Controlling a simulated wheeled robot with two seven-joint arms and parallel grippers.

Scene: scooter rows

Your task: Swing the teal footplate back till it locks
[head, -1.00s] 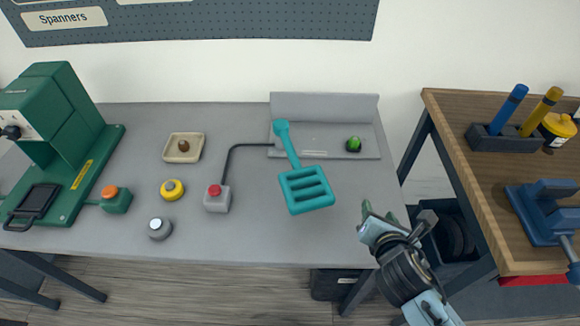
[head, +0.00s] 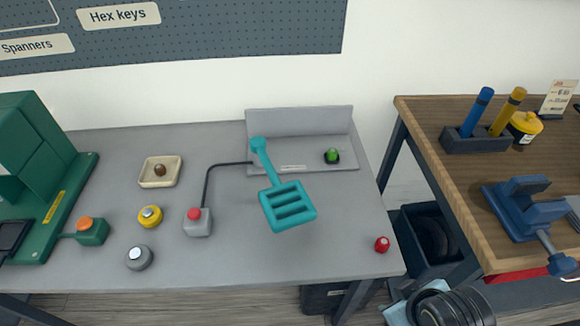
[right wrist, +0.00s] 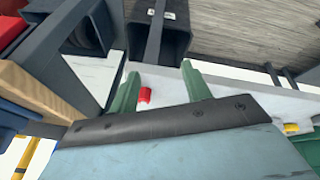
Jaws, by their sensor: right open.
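The teal footplate (head: 287,206) is a slotted paddle on a teal arm. The arm runs up to a round pivot end at the grey bracket (head: 298,122) at the back of the grey bench. The footplate reaches forward over the bench, angled to the right. A green domed knob (head: 332,156) is at the bracket's right side, apart from the footplate. In the right wrist view, my right gripper (right wrist: 160,90) has its two green fingers spread. My left gripper is not in view.
A small red piece (head: 382,244) sits near the bench's front right corner. A grey box with a red button (head: 198,222), a yellow button (head: 150,216) and a tray (head: 160,171) stand left of the footplate. A wooden table (head: 430,140) with a blue vice (head: 525,210) is at right.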

